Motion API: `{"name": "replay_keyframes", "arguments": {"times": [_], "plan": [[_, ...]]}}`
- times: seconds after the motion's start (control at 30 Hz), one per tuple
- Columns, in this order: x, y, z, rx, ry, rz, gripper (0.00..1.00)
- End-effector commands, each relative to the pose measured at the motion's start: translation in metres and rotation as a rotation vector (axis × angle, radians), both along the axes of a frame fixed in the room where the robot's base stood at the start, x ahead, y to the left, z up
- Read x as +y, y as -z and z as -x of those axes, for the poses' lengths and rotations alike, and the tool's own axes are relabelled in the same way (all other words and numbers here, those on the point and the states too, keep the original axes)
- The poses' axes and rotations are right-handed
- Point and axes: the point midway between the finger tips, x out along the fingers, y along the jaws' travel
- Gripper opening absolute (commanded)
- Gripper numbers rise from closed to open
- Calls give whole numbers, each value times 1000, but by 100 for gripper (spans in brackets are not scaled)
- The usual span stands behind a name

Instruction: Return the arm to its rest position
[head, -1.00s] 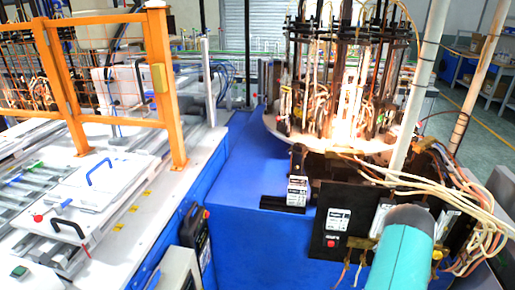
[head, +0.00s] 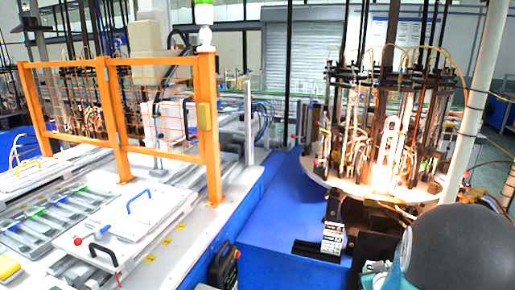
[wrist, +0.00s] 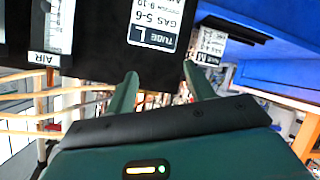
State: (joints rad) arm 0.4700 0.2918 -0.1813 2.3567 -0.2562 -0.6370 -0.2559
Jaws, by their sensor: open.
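My gripper (wrist: 160,88) shows in the wrist view with its two green fingers apart and nothing between them. Beyond the fingers is a black control panel (wrist: 100,40) with flow-meter labels that read upside down, such as "TUBE L" and "AIR". I cannot tell the distance from the fingertips to the panel. In the head view, part of my arm (head: 455,250), a dark rounded joint, fills the lower right corner and hides most of the panel. The gripper itself does not show in the head view.
A round sealing machine (head: 385,180) with bright flames and hoses stands at right on a blue base (head: 270,225). A white pole (head: 475,110) rises near my arm. An orange guard frame (head: 210,130) and white worktable (head: 190,240) stand at left.

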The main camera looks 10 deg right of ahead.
Motion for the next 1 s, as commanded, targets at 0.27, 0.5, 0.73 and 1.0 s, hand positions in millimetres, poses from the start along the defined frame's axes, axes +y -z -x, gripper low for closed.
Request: {"name": "replay_keyframes", "arguments": {"times": [0.27, 0.5, 0.73, 1.0], "plan": [[93, -69, 3, 99, -30, -157, 54], [178, -114, 42, 215, -68, -289, 54], [254, -145, 107, 350, -119, -393, 54], [306, -161, 182, 489, -164, -460, 54]]}}
